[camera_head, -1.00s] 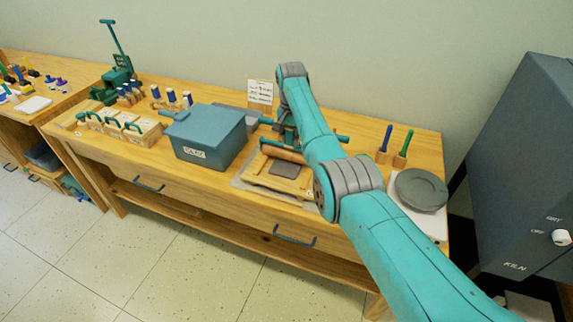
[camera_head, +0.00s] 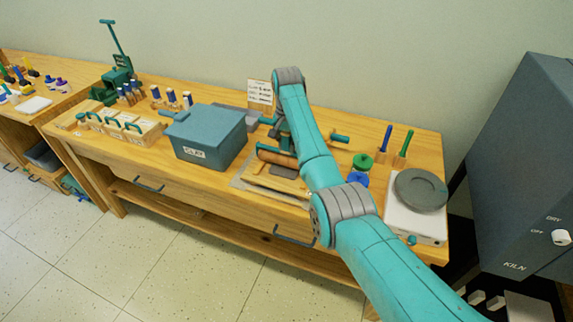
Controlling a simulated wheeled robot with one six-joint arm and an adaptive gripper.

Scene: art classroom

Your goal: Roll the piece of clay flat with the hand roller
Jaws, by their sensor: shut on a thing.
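The hand roller (camera_head: 272,156) is a wooden cylinder lying across the wooden board (camera_head: 270,184) near the middle of the table. My gripper (camera_head: 282,138) is just behind it, low over the board, and is shut on the roller. My arm hides most of the grip and the roller's right end. The clay piece cannot be made out clearly now; my arm covers its place on the board.
The blue-grey CLAY bin (camera_head: 208,138) stands just left of the board. Green (camera_head: 363,161) and blue (camera_head: 357,179) round tools, a white stand with a grey disc (camera_head: 421,189) and the kiln (camera_head: 520,170) are to the right. A small card (camera_head: 260,95) stands behind.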

